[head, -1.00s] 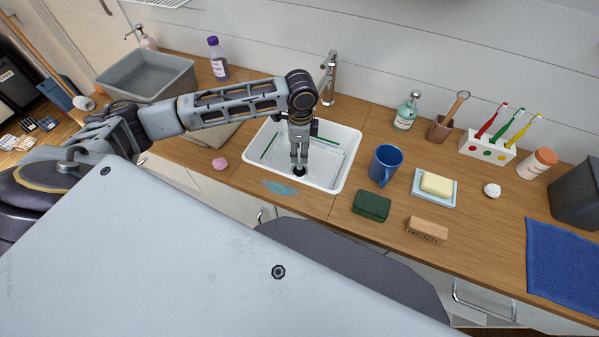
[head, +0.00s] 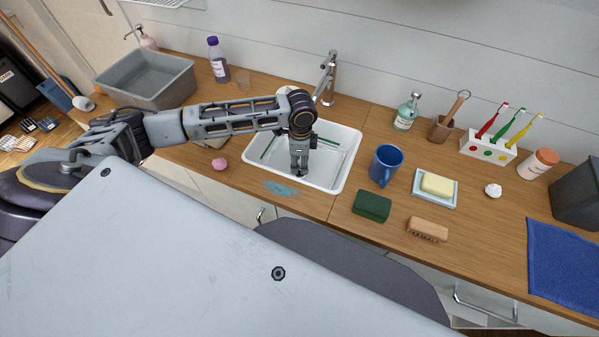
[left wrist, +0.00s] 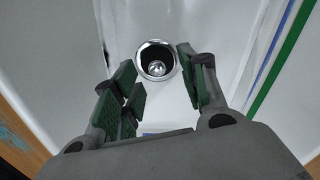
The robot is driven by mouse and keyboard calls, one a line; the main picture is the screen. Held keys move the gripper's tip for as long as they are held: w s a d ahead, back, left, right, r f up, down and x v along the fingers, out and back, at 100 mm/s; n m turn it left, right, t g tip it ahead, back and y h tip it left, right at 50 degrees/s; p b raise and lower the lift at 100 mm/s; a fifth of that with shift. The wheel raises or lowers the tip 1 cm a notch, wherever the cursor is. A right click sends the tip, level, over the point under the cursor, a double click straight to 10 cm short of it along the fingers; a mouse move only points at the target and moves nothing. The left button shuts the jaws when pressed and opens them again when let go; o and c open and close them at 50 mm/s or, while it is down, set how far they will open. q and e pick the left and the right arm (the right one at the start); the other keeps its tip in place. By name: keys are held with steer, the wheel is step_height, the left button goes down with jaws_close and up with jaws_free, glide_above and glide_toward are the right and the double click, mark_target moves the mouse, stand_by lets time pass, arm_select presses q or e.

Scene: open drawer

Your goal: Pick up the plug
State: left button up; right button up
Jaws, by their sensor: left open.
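The plug (left wrist: 156,68) shows in the left wrist view as a shiny round knob inside a chrome ring with a dark inside, on the white floor of the sink (head: 347,165). My left gripper (left wrist: 157,62) is open, with one finger on each side of the plug in that picture; I cannot tell whether they touch it. In the head view the left gripper (head: 299,174) points down into the sink, and its fingers hide most of the drain area. My right gripper is not in view.
Thin green strips (left wrist: 282,58) lie in the sink. The tap (head: 330,78) stands behind it. A blue mug (head: 385,163) is close to the right rim, and a green sponge (head: 371,206) is in front. A pink lump (head: 220,164) is on the left.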

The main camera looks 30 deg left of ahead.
arm_select(q)
steer(key=shift+s+d+f, duration=0.1)
steer(key=shift+s+f, duration=0.05)
steer(key=shift+f, duration=1.55)
jaws_close()
